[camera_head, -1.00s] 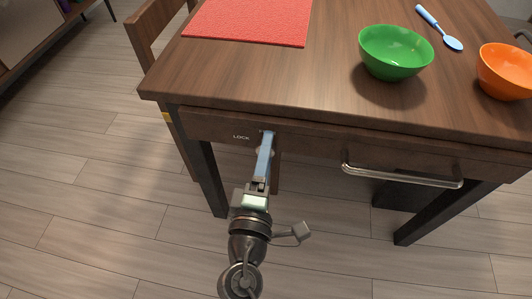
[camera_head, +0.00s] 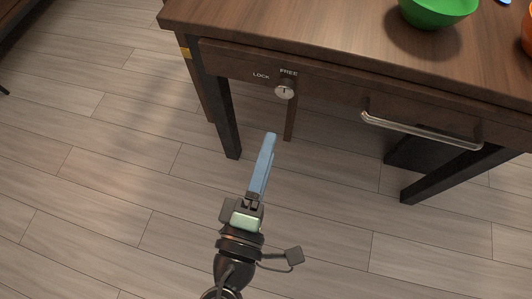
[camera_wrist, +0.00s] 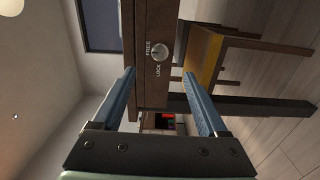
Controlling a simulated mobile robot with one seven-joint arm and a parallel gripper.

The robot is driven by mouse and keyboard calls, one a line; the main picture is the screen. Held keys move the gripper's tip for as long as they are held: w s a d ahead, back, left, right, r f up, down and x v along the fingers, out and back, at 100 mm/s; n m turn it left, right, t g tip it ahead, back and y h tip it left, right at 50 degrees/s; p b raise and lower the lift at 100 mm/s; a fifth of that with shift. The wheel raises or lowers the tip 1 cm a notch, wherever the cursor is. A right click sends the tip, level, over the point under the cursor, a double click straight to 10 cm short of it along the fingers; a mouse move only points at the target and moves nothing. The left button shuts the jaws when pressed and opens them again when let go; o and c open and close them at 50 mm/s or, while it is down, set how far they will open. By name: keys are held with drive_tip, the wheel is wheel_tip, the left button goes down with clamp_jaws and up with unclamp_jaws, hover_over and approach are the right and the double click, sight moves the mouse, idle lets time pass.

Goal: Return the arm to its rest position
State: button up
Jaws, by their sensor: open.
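My gripper (camera_head: 268,150) has two blue fingers and hangs over the floor in front of the table, apart from it. In the wrist view my gripper (camera_wrist: 158,88) shows its fingers spread apart with nothing between them. A round silver lock knob (camera_head: 284,91) sits on the table's front beside the labels LOCK and FREE. The knob (camera_wrist: 159,52) also shows in the wrist view, beyond the fingertips. Its slot looks roughly in line with FREE in the head view.
The wooden table (camera_head: 330,50) has a drawer with a silver bar handle (camera_head: 420,131) right of the knob. A green bowl (camera_head: 437,10) stands on top, with an orange bowl cut off at the right edge. A wooden chair (camera_wrist: 205,55) shows in the wrist view. Floor (camera_head: 110,200) at left is clear.

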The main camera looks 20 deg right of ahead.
idle(0.6)
drive_tip(key=w+a+r+m+t+y, duration=0.15)
drive_tip(key=w+r+m, duration=0.3)
drive_tip(key=r, duration=0.45)
drive_tip(key=w+r+m+t+y, duration=0.1)
drive_tip(key=w+r+m+t, duration=0.3)
drive_tip(key=r, duration=0.6)
drive_tip(key=w+a+r+m+y, duration=0.1)
drive_tip(key=w+r+m, duration=0.1)
drive_tip(key=w+r, duration=0.5)
drive_tip(key=s+a+r+t+y, duration=0.2)
drive_tip(key=s+r, duration=0.3)
drive_tip(key=r, duration=0.6)
drive_tip(key=s+a+r+t+y, duration=0.2)
drive_tip(key=s+r+t+y, duration=0.2)
drive_tip(key=r, duration=0.8)
drive_tip(key=shift+s+a+t, duration=0.15)
drive_tip(key=shift+s+t, duration=0.2)
drive_tip(key=shift+t, duration=0.1)
drive_tip(key=shift+m+y, duration=0.25)
wheel_tip(320, 180, up, 38)
drive_tip(key=p, duration=3.8)
drive_tip(key=shift+w+a, duration=0.1)
drive_tip(key=shift+a, duration=0.05)
drive_tip(key=shift+c, duration=0.3)
